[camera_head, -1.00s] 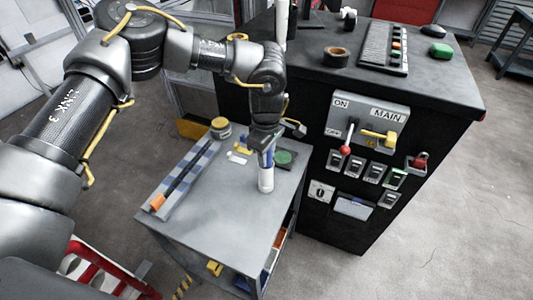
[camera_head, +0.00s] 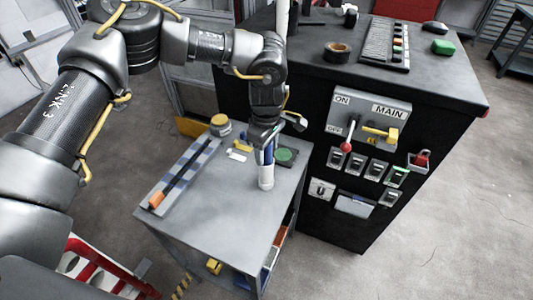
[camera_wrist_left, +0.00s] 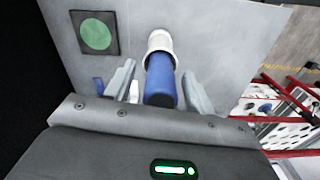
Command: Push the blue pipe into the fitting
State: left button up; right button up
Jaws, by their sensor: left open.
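The blue pipe (camera_wrist_left: 161,78) stands upright with its lower end in the white fitting (camera_head: 266,178) on the grey table. The fitting's pale rim (camera_wrist_left: 160,40) also shows in the left wrist view. My left gripper (camera_head: 265,140) is above the fitting at the pipe's upper part. In the left wrist view its two fingers (camera_wrist_left: 160,90) are apart on either side of the pipe, with gaps to it. How deep the pipe sits in the fitting is hard to tell. My right gripper is not in view.
The grey table (camera_head: 225,215) also holds a checkered strip with a dark rod (camera_head: 185,170), a yellow-lidded jar (camera_head: 220,126) and a green disc on a dark square (camera_head: 285,155). A black cabinet with a switch panel (camera_head: 368,122) stands close on the right. The table's front is clear.

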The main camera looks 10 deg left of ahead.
pick_arm(q)
notch_tip(320, 180, up, 9)
jog(key=shift+r+b, duration=0.1)
jog(key=shift+b, duration=0.7)
